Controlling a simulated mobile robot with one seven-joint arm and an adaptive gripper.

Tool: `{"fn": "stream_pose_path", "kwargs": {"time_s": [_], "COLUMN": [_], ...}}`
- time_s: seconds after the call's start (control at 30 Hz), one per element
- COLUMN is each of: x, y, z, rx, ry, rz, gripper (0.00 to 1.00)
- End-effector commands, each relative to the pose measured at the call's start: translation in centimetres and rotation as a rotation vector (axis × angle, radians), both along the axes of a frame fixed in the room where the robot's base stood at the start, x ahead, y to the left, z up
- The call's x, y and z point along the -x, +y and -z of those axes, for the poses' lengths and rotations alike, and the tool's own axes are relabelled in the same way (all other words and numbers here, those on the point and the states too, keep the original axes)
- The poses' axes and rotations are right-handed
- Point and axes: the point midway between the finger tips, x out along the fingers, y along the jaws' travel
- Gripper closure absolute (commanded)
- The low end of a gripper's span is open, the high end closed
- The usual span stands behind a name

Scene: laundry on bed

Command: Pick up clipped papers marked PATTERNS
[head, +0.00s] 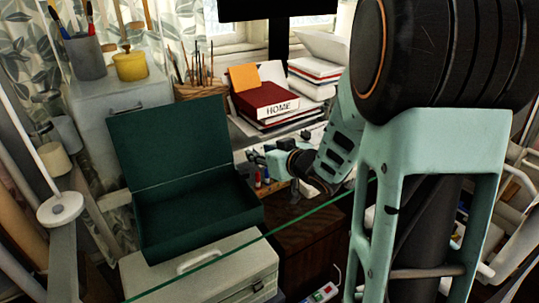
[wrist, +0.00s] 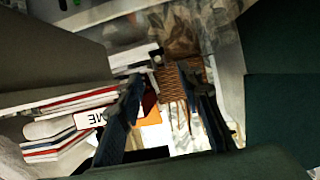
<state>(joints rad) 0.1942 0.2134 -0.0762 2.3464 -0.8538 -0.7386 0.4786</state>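I cannot make out any papers marked PATTERNS in either view. A red binder labelled HOME (head: 272,100) lies on a stack on the desk, with an orange sheet (head: 243,77) and a white sheet (head: 272,72) behind it. Part of the HOME label also shows in the wrist view (wrist: 91,119). My gripper (wrist: 165,112) is open in the wrist view, its two dark fingers apart with nothing seen held between them. In the head view my wrist is low over the desk, in front of the binder stack, and the fingertips are hard to make out.
An open dark green box (head: 190,215) stands on a pale case (head: 235,262) left of my wrist. More books and papers (head: 315,70) are stacked at the back right. A wicker basket with sticks (head: 200,88) stands left of the binder. A monitor is behind.

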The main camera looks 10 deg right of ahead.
Motion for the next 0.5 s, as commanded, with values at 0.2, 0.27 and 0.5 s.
{"fn": "stream_pose_path", "kwargs": {"time_s": [0.2,0.27,0.5], "x": [-2.5,-2.8,-2.8], "y": [1.0,1.1,1.1], "z": [1.4,1.4,1.3], "rx": [0.001,0.001,0.001], "ry": [0.001,0.0,0.0], "rz": [-0.001,-0.001,0.0], "gripper": [0.67,0.67,0.69]}}
